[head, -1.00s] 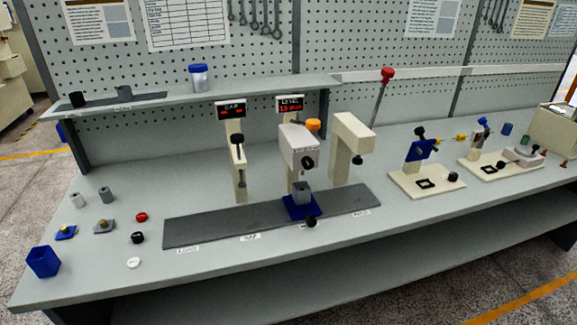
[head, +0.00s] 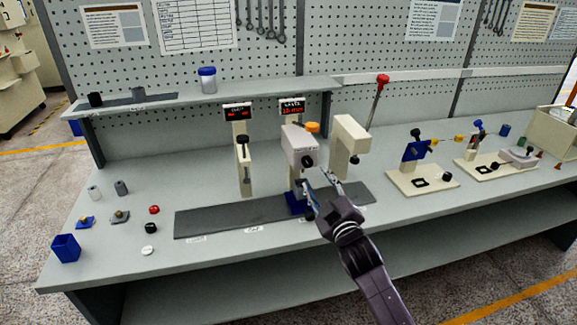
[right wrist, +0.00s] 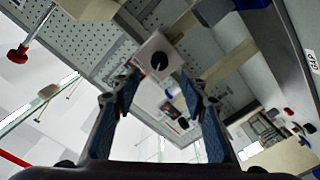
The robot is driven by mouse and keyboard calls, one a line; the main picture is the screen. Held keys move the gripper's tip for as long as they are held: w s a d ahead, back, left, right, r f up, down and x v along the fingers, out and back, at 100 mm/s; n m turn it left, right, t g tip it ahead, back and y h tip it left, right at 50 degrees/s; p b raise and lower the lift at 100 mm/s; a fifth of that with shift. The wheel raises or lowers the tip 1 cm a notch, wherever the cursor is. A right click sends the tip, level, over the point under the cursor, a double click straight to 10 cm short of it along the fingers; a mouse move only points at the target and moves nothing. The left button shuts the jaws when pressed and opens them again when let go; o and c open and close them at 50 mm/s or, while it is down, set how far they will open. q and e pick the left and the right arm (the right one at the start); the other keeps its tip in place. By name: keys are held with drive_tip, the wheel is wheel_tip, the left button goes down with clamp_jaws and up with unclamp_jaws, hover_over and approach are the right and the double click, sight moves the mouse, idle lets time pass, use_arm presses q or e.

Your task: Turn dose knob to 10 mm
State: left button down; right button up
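The dose knob (head: 307,161) is a black knob on the front of the white dispenser head (head: 297,144), which has an orange cap on top. In the right wrist view the knob (right wrist: 159,60) shows a pale pointer line and lies just beyond the fingertips. The level display (head: 291,107) above shows small red digits that look like 10 mm. My right gripper (head: 318,183) is open, just below and in front of the knob. Its two blue-padded fingers (right wrist: 158,82) are apart with nothing between them. My left gripper is out of view.
A cream post (head: 346,150) stands close at the right of the dispenser, and a slimmer post (head: 242,155) at its left. A blue holder (head: 293,203) sits below, partly hidden by my gripper. The grey strip (head: 220,221) is clear at left.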

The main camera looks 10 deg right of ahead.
sight(308, 165)
drive_tip(key=w+p, duration=0.1)
drive_tip(key=w, duration=0.5)
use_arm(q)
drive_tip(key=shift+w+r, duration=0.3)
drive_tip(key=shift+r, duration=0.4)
use_arm(e)
drive_tip(key=shift+w, duration=0.9)
clamp_jaws()
drive_tip(key=shift+f, duration=0.1)
drive_tip(key=shift+m, duration=0.3)
drive_tip(key=m, duration=0.5)
drive_tip(key=shift+a+m+p, duration=0.1)
drive_tip(key=shift+m+p, duration=0.2)
drive_tip(key=shift+p, duration=0.1)
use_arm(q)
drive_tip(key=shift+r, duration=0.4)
use_arm(e)
drive_tip(key=m, duration=0.5)
drive_tip(key=shift+m, duration=0.3)
